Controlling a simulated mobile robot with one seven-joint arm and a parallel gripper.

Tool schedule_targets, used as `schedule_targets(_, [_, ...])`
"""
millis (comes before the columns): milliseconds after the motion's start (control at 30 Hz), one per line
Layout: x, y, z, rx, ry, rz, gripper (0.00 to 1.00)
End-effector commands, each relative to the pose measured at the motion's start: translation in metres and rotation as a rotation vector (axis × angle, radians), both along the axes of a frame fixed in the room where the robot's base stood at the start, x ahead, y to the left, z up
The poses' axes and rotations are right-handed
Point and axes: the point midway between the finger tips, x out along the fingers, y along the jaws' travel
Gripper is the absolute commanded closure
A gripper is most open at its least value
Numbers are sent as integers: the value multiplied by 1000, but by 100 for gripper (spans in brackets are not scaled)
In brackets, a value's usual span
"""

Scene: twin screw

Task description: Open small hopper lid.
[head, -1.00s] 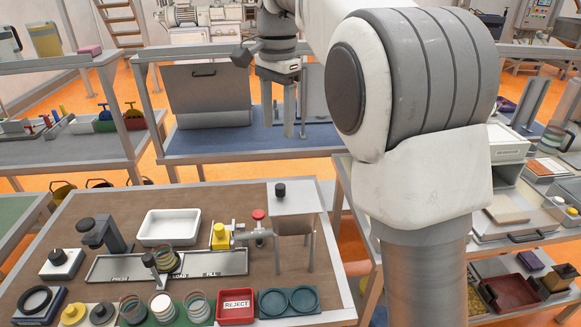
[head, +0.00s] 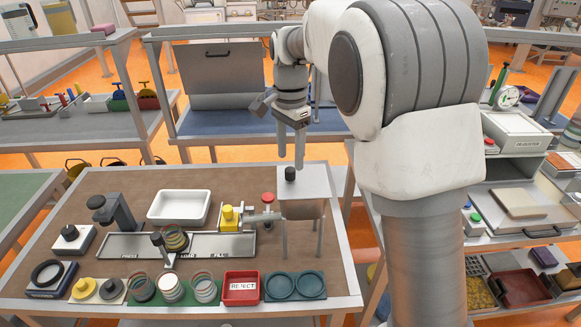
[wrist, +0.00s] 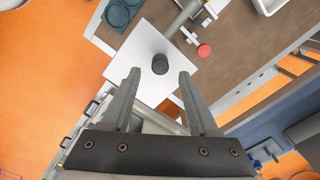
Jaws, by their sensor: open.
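The small hopper (head: 301,207) is a grey box on thin legs at the right end of the brown table. Its flat pale lid (head: 311,181) is closed, with a black knob (head: 290,174) on top. In the wrist view the lid (wrist: 142,72) lies beyond my fingertips, and the knob (wrist: 160,64) shows ahead of the gap between them. My gripper (head: 291,162) is open and empty, pointing down just above the knob in the head view. In the wrist view the gripper (wrist: 160,78) has its two fingers well apart. Nothing is between the fingers.
A yellow block (head: 231,216) and a red knob (head: 268,198) on the pipe fitting stand left of the hopper. A white tray (head: 179,207), a red REJECT bin (head: 241,288) and a teal two-ring holder (head: 294,286) share the table. A blue-topped bench stands behind.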

Motion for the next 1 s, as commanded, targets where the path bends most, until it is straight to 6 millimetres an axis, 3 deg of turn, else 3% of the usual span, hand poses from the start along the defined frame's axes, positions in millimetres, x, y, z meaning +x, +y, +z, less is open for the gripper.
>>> schedule_targets(233, [0, 0, -34, 0, 1, 0, 39])
schedule_targets(633, [0, 0, -41, 1, -1, 0, 39])
schedule_targets(900, [0, 0, -41, 1, -1, 0, 88])
schedule_targets(1000, [0, 0, -41, 1, -1, 0, 100])
